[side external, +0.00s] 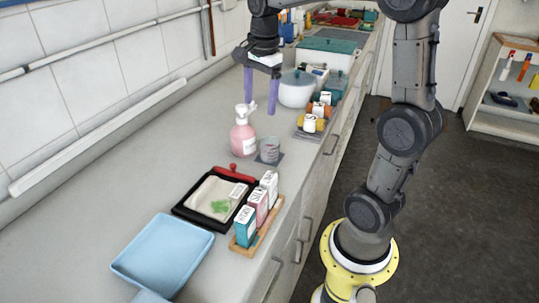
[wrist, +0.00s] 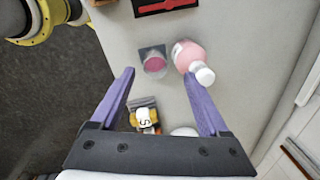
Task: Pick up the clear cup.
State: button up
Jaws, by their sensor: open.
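The clear cup (side external: 269,150) stands upright on a small dark square mat (side external: 275,160) near the front edge of the counter. A pink pump bottle (side external: 243,136) stands just left of it. In the wrist view the cup (wrist: 154,64) shows from above with a pinkish inside, and the pink bottle (wrist: 187,56) is close on its right. My gripper (side external: 259,106) is open and empty, with its purple fingers pointing down, above the counter behind the bottle and cup. In the wrist view the cup lies beyond and between the spread fingertips of my gripper (wrist: 160,75).
A black tray (side external: 181,209) holding a bag, a wooden rack (side external: 238,243) of small cartons and a blue tray (side external: 125,264) are in front. A white pot (side external: 296,92) and yellow-orange jars (side external: 309,123) stand right of my gripper.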

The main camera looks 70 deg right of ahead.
jog(key=m+g, duration=0.1)
send_near(269, 148)
jog(key=w+d+r, duration=0.1)
jog(key=d+r, duration=0.1)
jog(key=d, duration=0.1)
jog(key=shift+y, duration=0.3)
notch_tip(269, 148, down, 14)
jog(key=shift+d+f, duration=0.1)
jog(key=c, duration=1.2)
